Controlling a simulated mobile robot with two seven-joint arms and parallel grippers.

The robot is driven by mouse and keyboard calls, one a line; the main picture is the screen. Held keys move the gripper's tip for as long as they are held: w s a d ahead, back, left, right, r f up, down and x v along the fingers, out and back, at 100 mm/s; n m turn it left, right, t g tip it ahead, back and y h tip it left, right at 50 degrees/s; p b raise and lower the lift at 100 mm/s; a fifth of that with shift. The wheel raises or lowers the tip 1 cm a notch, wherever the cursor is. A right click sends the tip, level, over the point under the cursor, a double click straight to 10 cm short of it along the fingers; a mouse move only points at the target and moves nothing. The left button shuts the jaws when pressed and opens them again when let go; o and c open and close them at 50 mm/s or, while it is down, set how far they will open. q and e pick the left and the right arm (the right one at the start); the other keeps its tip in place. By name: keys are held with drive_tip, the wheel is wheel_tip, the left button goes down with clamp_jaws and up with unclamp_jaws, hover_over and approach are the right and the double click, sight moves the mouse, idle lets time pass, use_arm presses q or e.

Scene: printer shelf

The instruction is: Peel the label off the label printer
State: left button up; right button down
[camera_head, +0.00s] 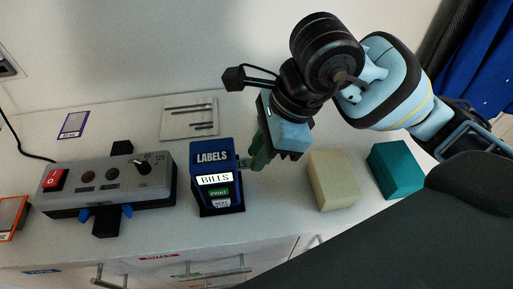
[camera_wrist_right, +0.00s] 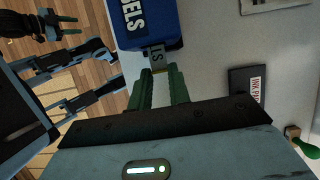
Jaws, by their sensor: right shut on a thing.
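The blue label printer (camera_head: 213,155) stands on the white shelf top, with "BILLS" on its screen. It also shows at the top of the right wrist view (camera_wrist_right: 150,20). A small grey label (camera_head: 243,162) sticks out from its right side; the wrist view shows the label (camera_wrist_right: 157,56) with part of its lettering. My right gripper (camera_head: 255,160) is beside the printer, its green fingers shut on the label's outer end (camera_wrist_right: 160,74). The label's inner end is at the printer. My left gripper (camera_wrist_right: 70,25) shows small at the wrist view's upper left, fingers apart, away from the printer.
A grey control box (camera_head: 107,182) with a red switch stands left of the printer. A cream block (camera_head: 333,180) and a teal block (camera_head: 395,169) stand to the right. A grey plate with rods (camera_head: 189,118) lies behind. A dark ink pad (camera_wrist_right: 245,84) shows in the wrist view.

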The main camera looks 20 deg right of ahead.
use_arm(q)
drive_tip(key=shift+w+f, duration=0.1)
drive_tip(key=shift+w, duration=0.3)
use_arm(e)
drive_tip(key=shift+s+d, duration=0.2)
drive_tip(key=shift+d, duration=0.4)
use_arm(q)
drive_tip(key=shift+s+f, duration=0.2)
drive_tip(key=shift+s, duration=0.35)
use_arm(e)
drive_tip(key=shift+s+d, duration=0.2)
drive_tip(key=shift+d, duration=0.6)
use_arm(q)
drive_tip(key=shift+f+b, duration=0.1)
drive_tip(key=shift+b, duration=0.25)
use_arm(e)
drive_tip(key=shift+s+d, duration=0.1)
drive_tip(key=shift+d, duration=0.2)
use_arm(q)
drive_tip(key=shift+w, duration=0.4)
use_arm(e)
drive_tip(key=shift+s+d, duration=0.1)
drive_tip(key=shift+d, duration=0.3)
use_arm(q)
drive_tip(key=shift+s+f, duration=0.1)
use_arm(e)
drive_tip(key=shift+s+d, duration=0.1)
drive_tip(key=shift+d, duration=0.1)
